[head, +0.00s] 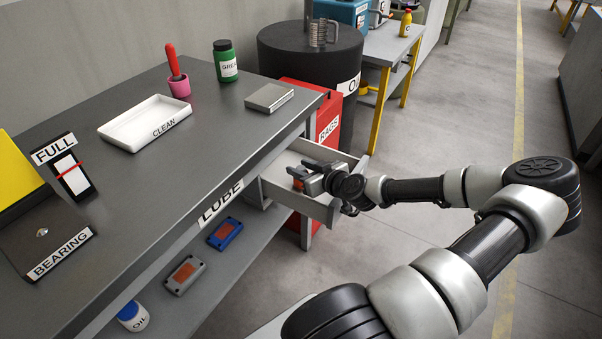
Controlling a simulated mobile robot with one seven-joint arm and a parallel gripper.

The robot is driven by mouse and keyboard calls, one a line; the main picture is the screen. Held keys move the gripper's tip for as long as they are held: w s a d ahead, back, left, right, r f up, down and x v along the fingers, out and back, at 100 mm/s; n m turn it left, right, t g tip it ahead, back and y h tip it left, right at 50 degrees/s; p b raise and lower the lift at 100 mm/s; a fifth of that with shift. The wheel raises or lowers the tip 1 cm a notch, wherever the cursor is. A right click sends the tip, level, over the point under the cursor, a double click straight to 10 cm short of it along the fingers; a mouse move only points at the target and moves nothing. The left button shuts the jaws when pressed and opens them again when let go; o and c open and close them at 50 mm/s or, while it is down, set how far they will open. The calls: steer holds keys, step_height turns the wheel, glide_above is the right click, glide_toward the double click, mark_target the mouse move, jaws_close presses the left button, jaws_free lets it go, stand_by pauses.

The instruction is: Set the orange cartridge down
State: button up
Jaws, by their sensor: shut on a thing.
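My gripper (304,173) reaches into an open drawer (323,209) under the right end of the grey bench. It is shut on the orange cartridge (298,184), of which only a small orange bit shows at the jaws. The rest of the cartridge is hidden by the gripper. Whether the cartridge touches the drawer floor I cannot tell.
On the bench stand a white CLEAN tray (145,124), a green grease jar (225,61), a pink cup (179,86) and a grey block (269,97). Blue (225,233) and grey (184,274) boxes lie on the lower shelf. A red RAGS bin (325,103) stands behind the drawer.

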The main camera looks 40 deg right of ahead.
steer(key=shift+f, duration=0.55)
steer(key=o, duration=1.1)
steer(key=shift+s+r, duration=0.15)
steer(key=shift+s, duration=0.05)
steer(key=p+v, duration=0.2)
steer(key=v, duration=0.9)
steer(key=shift+s+r, duration=0.15)
steer(key=shift+s, duration=0.1)
